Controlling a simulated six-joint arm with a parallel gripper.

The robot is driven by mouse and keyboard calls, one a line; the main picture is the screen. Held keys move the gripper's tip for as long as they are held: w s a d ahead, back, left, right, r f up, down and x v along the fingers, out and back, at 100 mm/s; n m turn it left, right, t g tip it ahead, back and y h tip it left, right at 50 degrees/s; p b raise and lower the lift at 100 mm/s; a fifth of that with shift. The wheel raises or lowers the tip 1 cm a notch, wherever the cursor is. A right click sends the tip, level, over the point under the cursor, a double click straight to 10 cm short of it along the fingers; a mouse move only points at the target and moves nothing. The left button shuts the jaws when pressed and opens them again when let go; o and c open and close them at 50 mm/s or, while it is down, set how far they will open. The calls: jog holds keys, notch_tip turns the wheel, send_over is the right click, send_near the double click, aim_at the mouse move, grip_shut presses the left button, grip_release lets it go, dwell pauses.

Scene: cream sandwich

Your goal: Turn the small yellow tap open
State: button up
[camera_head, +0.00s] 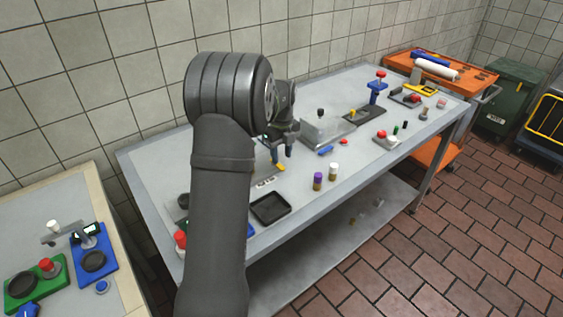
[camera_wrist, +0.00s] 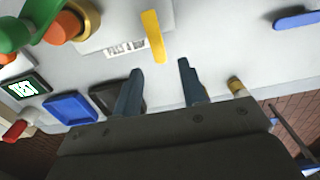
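The yellow tap handle (camera_wrist: 153,36) is a small flat bar, upright in the wrist view beside a printed label (camera_wrist: 125,48). It shows as a small yellow piece (camera_head: 281,167) below my gripper in the head view. My gripper (camera_wrist: 160,68) has its two dark fingers apart with nothing between them. The handle lies just beyond the fingertips, roughly in line with the gap. I cannot tell whether a finger touches it. In the head view my gripper (camera_head: 281,154) is over the left part of the long table, and the tap's body cannot be made out.
In the wrist view an orange knob with a gold collar (camera_wrist: 84,20) and a green handle (camera_wrist: 15,32) are at upper left. A blue tray (camera_wrist: 70,108) is lower left. In the head view a black tray (camera_head: 270,208) and a purple-topped bottle (camera_head: 318,181) stand near the front edge.

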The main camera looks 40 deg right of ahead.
aim_at(281, 167)
jog(key=shift+f, duration=1.8)
grip_shut()
